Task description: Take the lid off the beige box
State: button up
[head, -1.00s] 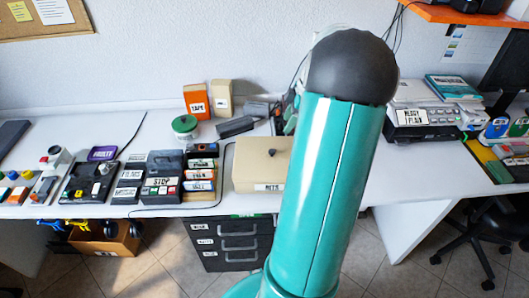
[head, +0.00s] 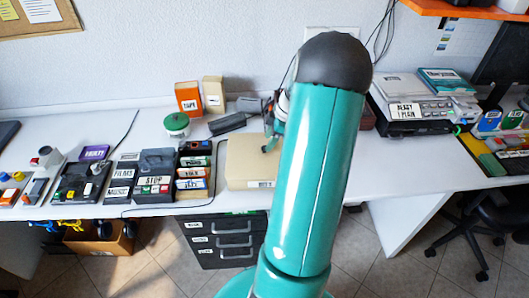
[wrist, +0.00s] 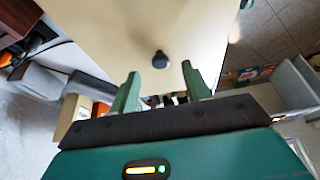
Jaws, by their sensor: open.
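The beige box (head: 240,165) stands on the white desk, left of my arm, with a white label on its front; my arm hides its right part. Its beige lid (wrist: 105,25) fills the upper middle of the wrist view, with a small dark round knob (wrist: 159,59) on it. My gripper (wrist: 158,72) is open and empty, its two green fingers pointing at the lid. The knob shows between and just beyond the fingertips, apart from both. In the head view my gripper (head: 269,143) is over the box, and the knob is hidden.
Labelled disc holders (head: 193,178) and a dark grey case (head: 156,165) stand left of the box. Behind are a green-lidded tub (head: 177,124) and an orange box (head: 189,99). A grey device (head: 405,111) stands to the right, with bare desk before it.

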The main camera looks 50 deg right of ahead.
jog(key=x, duration=0.3)
jog(key=shift+a+f, duration=0.15)
grip_shut()
